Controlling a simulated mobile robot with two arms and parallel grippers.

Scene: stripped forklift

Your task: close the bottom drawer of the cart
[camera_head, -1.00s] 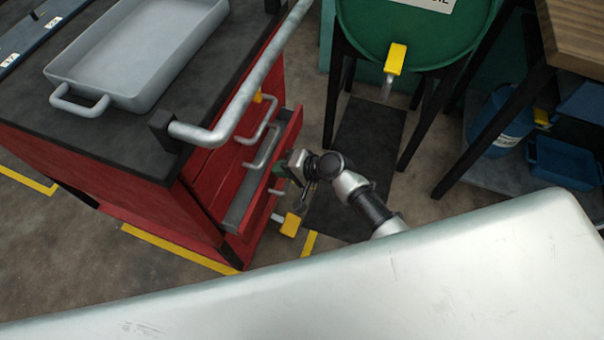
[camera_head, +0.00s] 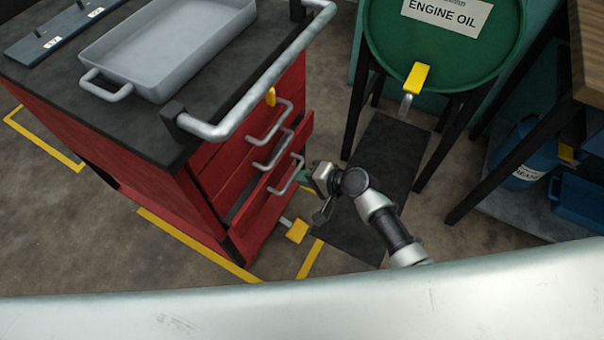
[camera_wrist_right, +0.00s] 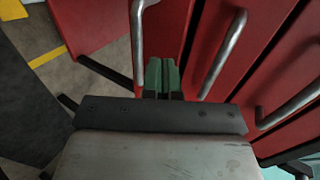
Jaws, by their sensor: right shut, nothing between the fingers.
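The red cart (camera_head: 150,205) stands at the left in the head view. Its bottom drawer (camera_head: 262,192) sticks out a little, with a narrow dark gap behind its front. The two drawers above look shut. The bottom drawer's metal handle (camera_head: 286,175) is on the front; in the wrist view the handle (camera_wrist_right: 140,45) is just left of the fingers. My right gripper (camera_head: 304,178) is shut and empty, its green fingertips (camera_wrist_right: 163,75) at the red drawer front beside the handle. I cannot tell whether they touch. My left gripper is not in view.
A grey tray (camera_head: 165,50) and a push rail (camera_head: 255,95) are on the cart top. A yellow caster pedal (camera_head: 297,231) is low by the cart. A green engine oil drum (camera_head: 440,45) on black legs stands behind my right arm. A dark mat (camera_head: 375,170) lies on the floor.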

